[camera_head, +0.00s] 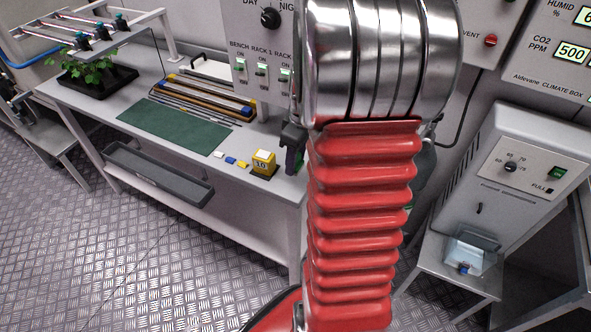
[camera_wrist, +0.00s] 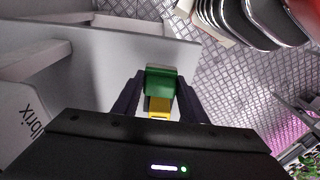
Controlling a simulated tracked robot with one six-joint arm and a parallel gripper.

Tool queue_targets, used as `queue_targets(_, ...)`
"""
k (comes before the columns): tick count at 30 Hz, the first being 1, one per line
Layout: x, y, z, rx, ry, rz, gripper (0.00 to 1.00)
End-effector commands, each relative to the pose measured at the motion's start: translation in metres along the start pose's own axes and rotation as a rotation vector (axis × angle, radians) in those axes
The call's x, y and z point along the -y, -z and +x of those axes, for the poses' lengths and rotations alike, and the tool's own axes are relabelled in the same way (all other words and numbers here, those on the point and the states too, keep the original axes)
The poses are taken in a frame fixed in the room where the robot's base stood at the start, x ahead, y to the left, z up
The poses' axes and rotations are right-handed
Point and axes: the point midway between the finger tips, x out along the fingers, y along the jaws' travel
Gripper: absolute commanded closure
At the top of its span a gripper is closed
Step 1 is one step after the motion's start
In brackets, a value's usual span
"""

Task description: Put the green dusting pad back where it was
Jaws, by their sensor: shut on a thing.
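In the wrist view, the green dusting pad (camera_wrist: 163,80) is a small green block with a yellow part (camera_wrist: 160,106) on the side nearer the camera. My gripper (camera_wrist: 160,84) is shut on it, with one dark finger on each side. A pale surface lies beyond the pad, and I cannot tell whether the pad touches it. In the head view, my red bellows arm hides most of the gripper. Only a dark part of it (camera_head: 292,158) shows at the bench's right end. The pad cannot be made out there.
The white bench (camera_head: 75,96) carries a green mat (camera_head: 172,127), a seedling tray (camera_head: 95,78), a tray of rods (camera_head: 205,98), small blue and yellow blocks (camera_head: 231,161) and a yellow item (camera_head: 263,162). A switch panel (camera_head: 262,50) stands behind. A white machine (camera_head: 500,160) stands at right.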

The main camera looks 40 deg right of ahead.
Motion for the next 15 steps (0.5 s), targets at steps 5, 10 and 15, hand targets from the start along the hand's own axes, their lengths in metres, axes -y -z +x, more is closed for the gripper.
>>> queue_targets(5, -0.001, 0.000, 0.006, -0.001, -0.001, 0.000, 0.82)
queue_targets(10, -0.001, 0.000, 0.006, -0.001, -0.001, 0.000, 0.82)
queue_targets(15, 0.000, -0.002, 0.015, 0.001, 0.000, 0.000, 0.82)
